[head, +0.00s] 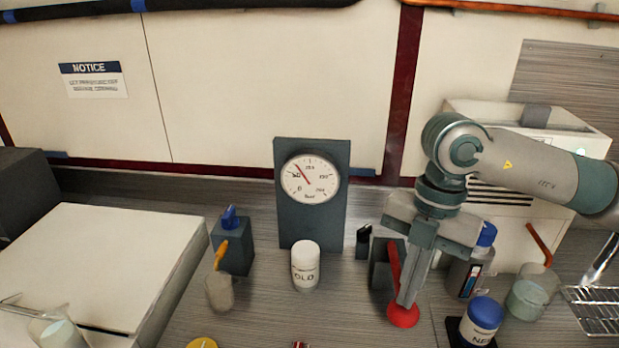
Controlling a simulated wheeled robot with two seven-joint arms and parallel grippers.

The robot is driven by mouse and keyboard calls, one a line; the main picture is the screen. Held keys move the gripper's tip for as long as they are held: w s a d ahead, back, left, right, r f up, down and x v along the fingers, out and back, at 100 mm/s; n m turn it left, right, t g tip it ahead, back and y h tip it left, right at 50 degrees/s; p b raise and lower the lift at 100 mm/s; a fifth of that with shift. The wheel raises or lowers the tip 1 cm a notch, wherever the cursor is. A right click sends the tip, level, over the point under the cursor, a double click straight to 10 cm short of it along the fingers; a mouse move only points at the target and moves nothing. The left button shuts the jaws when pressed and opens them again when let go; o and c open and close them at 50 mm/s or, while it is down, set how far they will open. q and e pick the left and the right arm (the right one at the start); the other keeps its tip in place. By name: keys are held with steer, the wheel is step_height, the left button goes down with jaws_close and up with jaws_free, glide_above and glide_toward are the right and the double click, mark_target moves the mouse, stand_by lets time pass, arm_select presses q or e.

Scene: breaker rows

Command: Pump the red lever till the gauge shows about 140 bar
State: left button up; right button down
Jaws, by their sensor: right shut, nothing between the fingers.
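The round white gauge (310,179) is mounted on a dark upright panel (331,225) at the back of the bench. Its red needle points up and to the left; the small numbers are too blurred to read surely. The red lever (394,266) comes from a dark block (380,252) right of the panel and ends in a red round knob (402,317) toward the near side. My right gripper (406,302) is shut and empty, pointing down, its fingertips at the knob and appearing to touch it. My left gripper is out of view.
A white-capped bottle (305,266) stands before the panel. A block with a blue switch (232,246) and a beaker (219,292) are left of it. Blue-capped bottles (483,318), another beaker (527,298) and a wire rack (597,308) crowd the right side.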

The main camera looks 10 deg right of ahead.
steer(key=shift+r+p, duration=0.55)
steer(key=shift+r, duration=0.8)
steer(key=shift+f, duration=0.2)
steer(key=shift+s+f+b, duration=0.1)
steer(key=shift+f+b, duration=3.4)
steer(key=shift+f, duration=0.3)
steer(key=shift+r, duration=0.25)
steer(key=shift+r+p, duration=2.4)
steer(key=shift+r, duration=1.3)
